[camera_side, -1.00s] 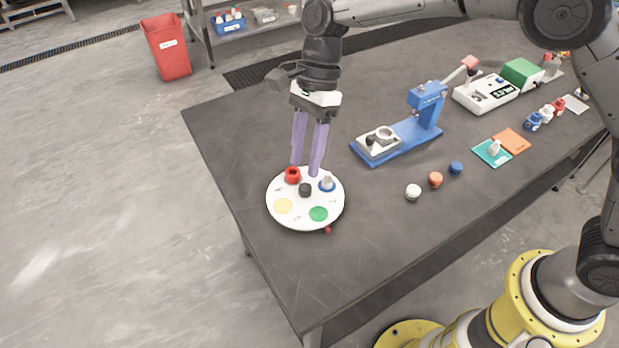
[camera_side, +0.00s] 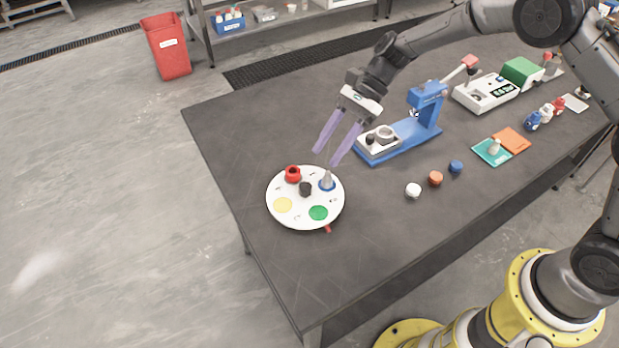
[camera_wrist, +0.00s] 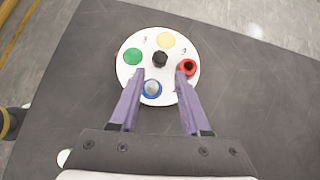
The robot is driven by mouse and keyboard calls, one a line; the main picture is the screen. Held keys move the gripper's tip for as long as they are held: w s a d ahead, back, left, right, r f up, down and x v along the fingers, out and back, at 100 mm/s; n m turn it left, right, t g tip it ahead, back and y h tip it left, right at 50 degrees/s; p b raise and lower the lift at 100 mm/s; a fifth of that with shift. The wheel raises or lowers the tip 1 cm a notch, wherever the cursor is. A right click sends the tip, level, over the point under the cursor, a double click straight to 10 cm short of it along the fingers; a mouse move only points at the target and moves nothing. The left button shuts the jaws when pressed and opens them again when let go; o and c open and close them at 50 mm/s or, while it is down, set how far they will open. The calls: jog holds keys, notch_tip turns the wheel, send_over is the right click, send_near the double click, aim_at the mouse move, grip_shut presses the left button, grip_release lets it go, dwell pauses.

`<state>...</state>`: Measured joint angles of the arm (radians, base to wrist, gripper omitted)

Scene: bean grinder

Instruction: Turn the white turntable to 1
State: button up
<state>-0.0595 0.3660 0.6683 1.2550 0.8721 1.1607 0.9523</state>
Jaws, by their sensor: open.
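The white turntable (camera_side: 300,212) lies near the left corner of the dark table. It has a black centre knob (camera_side: 305,189), a yellow disc (camera_side: 283,205) and a green disc (camera_side: 319,213). A red ring-like piece (camera_side: 293,174) and a grey cone on a blue spot (camera_side: 327,181) stand on it. A small red pointer (camera_side: 327,229) shows at its front edge. Small digits are printed between the spots, too small to read. My gripper (camera_side: 324,156) is open and empty, above and behind the turntable. In the wrist view the turntable (camera_wrist: 133,83) lies beyond the open fingers (camera_wrist: 160,71).
A blue press-like stand (camera_side: 400,140) is right of my gripper. White (camera_side: 413,190), orange (camera_side: 435,178) and blue (camera_side: 456,167) caps lie to the right of the turntable. Teal (camera_side: 491,153) and orange (camera_side: 512,141) pads lie farther right. The table front is clear.

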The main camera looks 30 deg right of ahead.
aim_at(306, 185)
jog(key=x, duration=0.8)
jog(key=shift+a, duration=0.1)
grip_shut()
dwell(1.2)
